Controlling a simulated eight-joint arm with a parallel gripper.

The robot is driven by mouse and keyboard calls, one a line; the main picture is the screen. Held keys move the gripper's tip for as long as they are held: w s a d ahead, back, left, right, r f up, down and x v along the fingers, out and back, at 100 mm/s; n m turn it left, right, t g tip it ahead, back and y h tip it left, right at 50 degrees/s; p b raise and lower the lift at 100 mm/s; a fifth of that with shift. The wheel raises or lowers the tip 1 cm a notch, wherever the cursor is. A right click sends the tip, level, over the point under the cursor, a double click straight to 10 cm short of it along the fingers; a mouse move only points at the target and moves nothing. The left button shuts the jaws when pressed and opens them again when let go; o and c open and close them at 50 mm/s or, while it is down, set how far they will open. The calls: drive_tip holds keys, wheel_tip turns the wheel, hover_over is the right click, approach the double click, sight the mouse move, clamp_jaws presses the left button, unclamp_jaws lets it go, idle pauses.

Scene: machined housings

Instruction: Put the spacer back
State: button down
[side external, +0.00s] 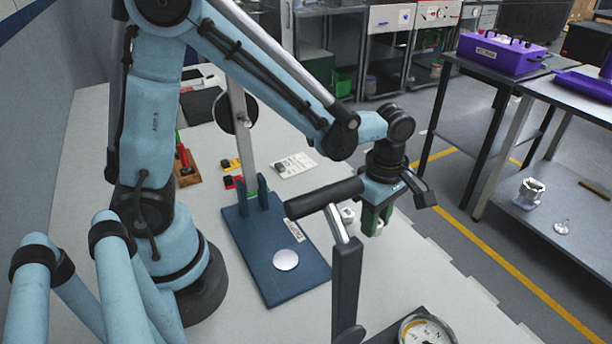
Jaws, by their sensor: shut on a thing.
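My gripper (372,218) hangs over the right part of the light worktable, with green fingers pointing down. It is shut on a small pale metallic piece (379,228), which looks like the spacer. The fingers hide most of it, so its shape is unclear. Another small silvery piece (347,214) shows just left of the fingers; I cannot tell whether it is separate. A blue base plate (262,272) lies left of my gripper, with a round silver disc (286,260) on it and a metal post rising at its back.
A black-handled lever (324,197) stands between the plate and my gripper. A dial gauge (426,331) is at the front. A white card (293,165), a wooden block with red-handled tools (185,165) and small yellow and red items lie behind the plate. The table's right edge is near.

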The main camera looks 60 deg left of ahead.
drive_tip(key=shift+f, duration=1.6)
drive_tip(key=shift+f, duration=0.1)
drive_tip(key=c, duration=0.8)
unclamp_jaws()
